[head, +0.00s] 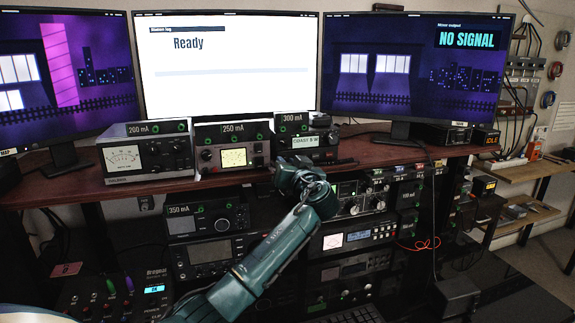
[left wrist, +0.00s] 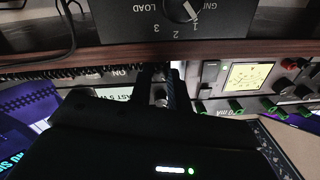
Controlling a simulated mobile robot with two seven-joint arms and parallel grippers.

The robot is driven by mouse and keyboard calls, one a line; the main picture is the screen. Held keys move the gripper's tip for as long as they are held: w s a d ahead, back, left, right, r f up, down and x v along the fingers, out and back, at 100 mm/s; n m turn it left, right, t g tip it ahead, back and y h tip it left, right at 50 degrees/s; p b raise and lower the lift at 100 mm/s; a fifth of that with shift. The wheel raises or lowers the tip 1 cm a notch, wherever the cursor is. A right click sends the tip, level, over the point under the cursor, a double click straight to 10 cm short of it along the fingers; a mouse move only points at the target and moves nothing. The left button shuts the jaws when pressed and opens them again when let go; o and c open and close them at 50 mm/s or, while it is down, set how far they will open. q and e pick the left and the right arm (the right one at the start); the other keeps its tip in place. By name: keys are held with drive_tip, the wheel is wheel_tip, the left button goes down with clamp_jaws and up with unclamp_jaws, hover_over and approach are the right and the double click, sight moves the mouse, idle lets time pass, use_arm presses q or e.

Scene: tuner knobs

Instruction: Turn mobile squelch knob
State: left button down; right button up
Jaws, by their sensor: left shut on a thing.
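The small radio tagged "300 mA" (head: 292,122), with a green-lit display, stands on the desk shelf below the monitors. My left gripper (head: 304,178) is in front of this radio's lower front and hides part of it in the head view. In the left wrist view the radio appears upside down with part of its display text (left wrist: 118,94). There my left gripper's dark fingers (left wrist: 161,78) are shut around a small dark knob (left wrist: 160,97) on the radio's front. Which knob it is cannot be read. My right gripper is not in view.
The "250 mA" radio (head: 233,146) and "200 mA" radio (head: 146,149) stand to the left. The shelf's brown edge (head: 85,196) runs below them. Racked units, including the "350 mA" one (head: 208,220), sit underneath. A selector dial (left wrist: 183,8) shows close in the left wrist view.

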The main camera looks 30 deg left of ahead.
use_arm(q)
drive_tip(key=c, duration=1.3)
unclamp_jaws()
drive_tip(key=shift+s+d, duration=0.1)
drive_tip(key=b+v, duration=0.2)
drive_tip(key=v, duration=1.1)
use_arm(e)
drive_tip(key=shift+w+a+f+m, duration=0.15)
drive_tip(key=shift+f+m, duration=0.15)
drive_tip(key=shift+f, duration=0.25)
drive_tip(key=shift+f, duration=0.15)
